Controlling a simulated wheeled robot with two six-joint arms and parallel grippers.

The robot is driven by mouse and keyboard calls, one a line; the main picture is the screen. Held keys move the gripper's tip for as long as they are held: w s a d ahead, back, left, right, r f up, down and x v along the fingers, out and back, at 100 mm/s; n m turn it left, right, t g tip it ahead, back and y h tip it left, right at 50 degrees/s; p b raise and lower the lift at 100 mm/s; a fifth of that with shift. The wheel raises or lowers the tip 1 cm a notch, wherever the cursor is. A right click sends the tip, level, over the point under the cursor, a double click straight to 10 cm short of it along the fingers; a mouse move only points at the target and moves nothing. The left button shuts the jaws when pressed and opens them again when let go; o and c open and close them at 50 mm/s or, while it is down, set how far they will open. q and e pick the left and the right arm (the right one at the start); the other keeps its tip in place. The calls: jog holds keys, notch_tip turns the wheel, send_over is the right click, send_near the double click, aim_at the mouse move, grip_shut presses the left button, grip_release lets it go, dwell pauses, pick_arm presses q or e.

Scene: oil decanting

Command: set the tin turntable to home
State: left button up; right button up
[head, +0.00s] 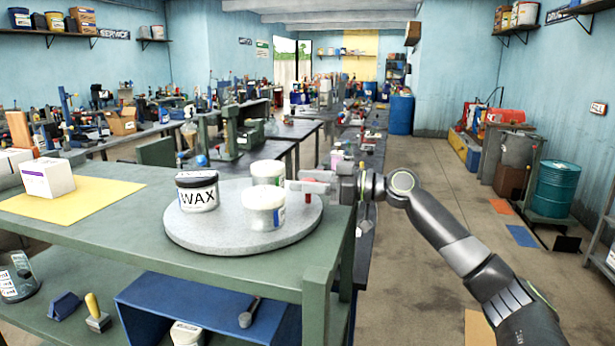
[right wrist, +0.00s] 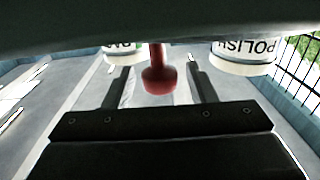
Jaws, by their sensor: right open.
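The grey round turntable (head: 235,235) lies on the green bench top near its right end. On it stand a white tin marked WAX with a black lid (head: 197,191) and two white tins, one behind (head: 268,172) and one in front (head: 264,209). In the right wrist view a white tin reads POLISH (right wrist: 243,56). A red knob (head: 308,198) stands at the turntable's right edge. My right gripper (head: 301,186) is open at that edge. In the right wrist view the red knob (right wrist: 158,76) shows between its two fingers; contact cannot be told. My left gripper is out of view.
A white box (head: 47,178) sits on a yellow mat (head: 85,205) on the bench's left. Below are a blue shelf (head: 190,300) and a yellow-handled brush (head: 95,312). Open floor lies to the right, with a teal drum (head: 557,190) farther off.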

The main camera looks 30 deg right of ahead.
grip_shut()
dwell(0.4)
jog(key=shift+a, duration=0.1)
